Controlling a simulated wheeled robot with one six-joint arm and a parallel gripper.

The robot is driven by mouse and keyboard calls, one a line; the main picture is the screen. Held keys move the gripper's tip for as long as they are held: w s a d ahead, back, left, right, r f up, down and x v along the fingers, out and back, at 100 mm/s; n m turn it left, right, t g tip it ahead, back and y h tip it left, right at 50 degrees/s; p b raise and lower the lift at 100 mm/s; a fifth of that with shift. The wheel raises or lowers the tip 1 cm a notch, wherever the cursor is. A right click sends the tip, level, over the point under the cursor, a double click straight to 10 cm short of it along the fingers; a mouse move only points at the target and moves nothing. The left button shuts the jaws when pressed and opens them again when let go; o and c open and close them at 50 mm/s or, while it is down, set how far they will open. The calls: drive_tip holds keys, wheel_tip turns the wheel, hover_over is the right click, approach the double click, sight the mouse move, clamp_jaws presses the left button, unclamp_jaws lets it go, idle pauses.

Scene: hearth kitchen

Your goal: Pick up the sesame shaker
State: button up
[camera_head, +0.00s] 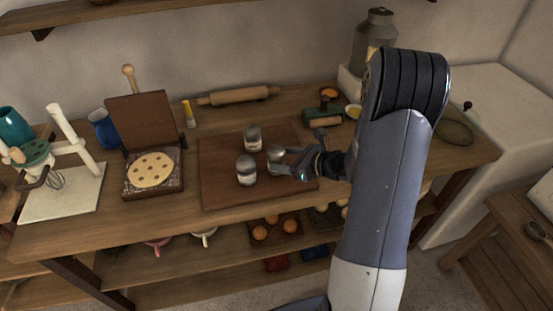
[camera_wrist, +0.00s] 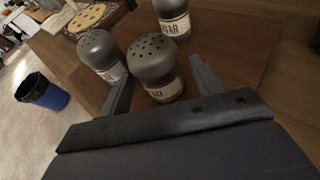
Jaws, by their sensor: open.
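Three grey-capped glass shakers stand upright on a brown wooden board (camera_head: 221,185). One shaker (camera_head: 276,154) is nearest my gripper (camera_head: 287,163); in the wrist view this shaker (camera_wrist: 153,62) stands between the two open fingers (camera_wrist: 160,74), its label only partly visible. A second shaker (camera_head: 246,171) stands at the front left; in the wrist view it (camera_wrist: 101,50) is just outside the left finger, its label unreadable. The third shaker (camera_head: 253,138) is at the back; in the wrist view its label (camera_wrist: 174,27) ends in "GAR". I cannot tell from the labels which is sesame.
A press with a round flatbread (camera_head: 150,170) is left of the board. A rolling pin (camera_head: 238,95) lies behind. A green-and-wood tool (camera_head: 322,117), an orange-topped bowl (camera_head: 328,94) and a metal milk can (camera_head: 374,40) are at the back right. The table's front strip is clear.

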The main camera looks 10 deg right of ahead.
sight(271, 157)
drive_tip(key=shift+w+a, duration=0.25)
drive_tip(key=shift+a, duration=0.15)
drive_tip(key=p+x, duration=0.1)
drive_tip(key=x, duration=0.3)
drive_tip(key=shift+w+a, duration=0.1)
drive_tip(key=shift+a, duration=0.05)
drive_tip(key=c, duration=0.8)
